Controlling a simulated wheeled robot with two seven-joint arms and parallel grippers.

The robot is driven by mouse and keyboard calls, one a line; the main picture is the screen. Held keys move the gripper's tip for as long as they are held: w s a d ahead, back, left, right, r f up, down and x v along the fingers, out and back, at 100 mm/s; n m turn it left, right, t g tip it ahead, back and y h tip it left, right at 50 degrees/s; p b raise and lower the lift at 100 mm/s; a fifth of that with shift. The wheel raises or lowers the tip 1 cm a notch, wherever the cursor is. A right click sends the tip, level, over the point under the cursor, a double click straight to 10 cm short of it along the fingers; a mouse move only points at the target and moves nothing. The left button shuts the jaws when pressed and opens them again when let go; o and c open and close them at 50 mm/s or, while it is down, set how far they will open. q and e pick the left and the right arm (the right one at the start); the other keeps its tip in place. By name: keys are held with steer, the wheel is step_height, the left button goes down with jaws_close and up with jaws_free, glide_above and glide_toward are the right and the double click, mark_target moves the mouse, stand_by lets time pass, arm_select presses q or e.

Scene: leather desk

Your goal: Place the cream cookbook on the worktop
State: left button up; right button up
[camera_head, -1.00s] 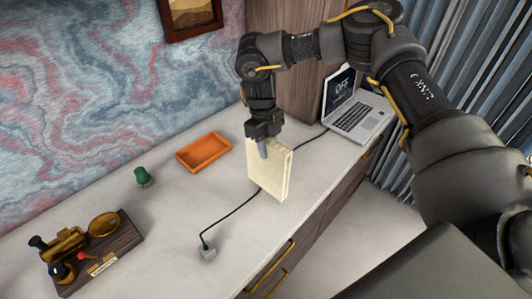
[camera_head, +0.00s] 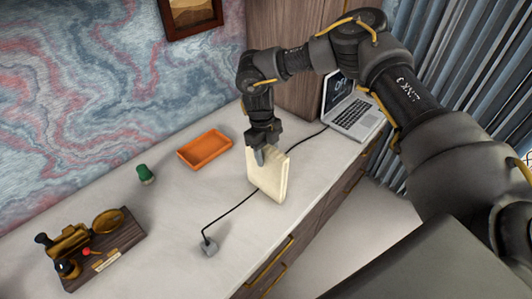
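The cream cookbook (camera_head: 270,177) is upright in the head view, its spine and page edges facing me. My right gripper (camera_head: 262,156) is at its top edge, with a finger against the near cover, and appears shut on it. The far finger is hidden behind the book. The book's lower edge is at or just above the pale worktop (camera_head: 180,212); I cannot tell whether it touches. My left gripper is not in view.
An orange tray (camera_head: 205,149) lies left of the book, and a laptop (camera_head: 352,118) stands behind right. A black cable runs past the book to a grey plug (camera_head: 209,247). A green object (camera_head: 145,174) and a wooden stand (camera_head: 118,245) are at left.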

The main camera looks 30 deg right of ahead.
steer(key=shift+r, duration=0.2)
steer(key=shift+w+r, duration=0.1)
steer(key=shift+r, duration=0.15)
steer(key=r+b, duration=0.1)
steer(key=r, duration=0.2)
steer(key=w+r, duration=0.1)
steer(key=r, duration=0.3)
steer(key=r+b, duration=0.1)
steer(key=r, duration=0.3)
steer(key=shift+w+a+r+b, duration=0.15)
steer(key=shift+w+a+b, duration=0.1)
steer(key=shift+a+b, duration=0.1)
